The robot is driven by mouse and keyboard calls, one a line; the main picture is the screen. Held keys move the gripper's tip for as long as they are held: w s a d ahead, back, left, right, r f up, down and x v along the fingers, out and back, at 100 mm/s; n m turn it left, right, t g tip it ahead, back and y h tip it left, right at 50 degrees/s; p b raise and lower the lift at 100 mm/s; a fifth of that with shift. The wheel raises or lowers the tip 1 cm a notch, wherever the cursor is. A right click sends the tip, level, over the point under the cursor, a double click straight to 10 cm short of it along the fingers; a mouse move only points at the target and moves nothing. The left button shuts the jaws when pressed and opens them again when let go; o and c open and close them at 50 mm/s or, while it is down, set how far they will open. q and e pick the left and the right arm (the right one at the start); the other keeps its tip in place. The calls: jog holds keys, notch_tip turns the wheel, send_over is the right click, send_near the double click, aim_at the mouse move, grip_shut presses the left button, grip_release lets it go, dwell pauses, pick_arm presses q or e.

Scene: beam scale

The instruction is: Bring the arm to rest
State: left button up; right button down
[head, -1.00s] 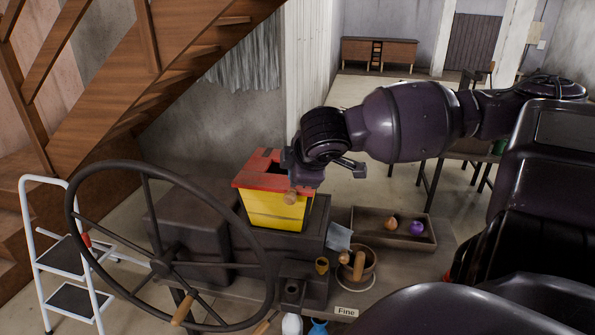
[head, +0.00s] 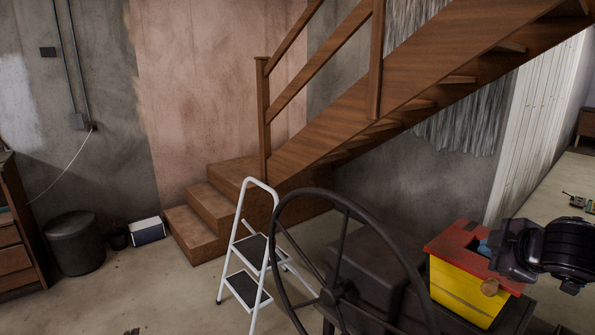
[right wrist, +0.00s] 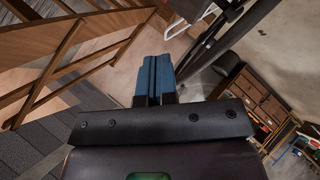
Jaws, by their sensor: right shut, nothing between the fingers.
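My right gripper (head: 485,247) is at the right side of the head view, its blue fingers pointing left over the red rim of the yellow box (head: 458,291). Whether the fingers touch the rim cannot be told. In the right wrist view the two blue fingers (right wrist: 153,75) are pressed together with nothing between them. Most of the right arm is outside the head view. My left gripper is not in view.
A large dark handwheel (head: 337,232) stands in front of a dark block left of the yellow box. A white step ladder (head: 226,272) stands left of the wheel. Wooden stairs (head: 205,225) rise behind. Open floor lies at the front left.

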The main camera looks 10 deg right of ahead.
jog(key=s+a+f+m+t+y, duration=0.1)
jog(key=s+a+f+m, duration=0.1)
jog(key=f, duration=0.9)
jog(key=s+a+f+m+t+y, duration=0.1)
jog(key=s+f, duration=0.2)
jog(key=f, duration=0.8)
jog(key=s+a+f+m, duration=0.3)
jog(key=s+a+f, duration=0.2)
jog(key=a+f, duration=0.2)
jog(key=s+a+f+m+g+b, duration=0.1)
jog(key=s+a+f+m, duration=0.2)
jog(key=s+a+f, duration=0.2)
notch_tip(320, 180, down, 4)
jog(key=a, duration=0.3)
jog(key=shift+s+r+m+g+h+b, duration=0.25)
jog(key=shift+s+m+g+h+b, duration=0.05)
jog(key=shift+s+m+h, duration=0.1)
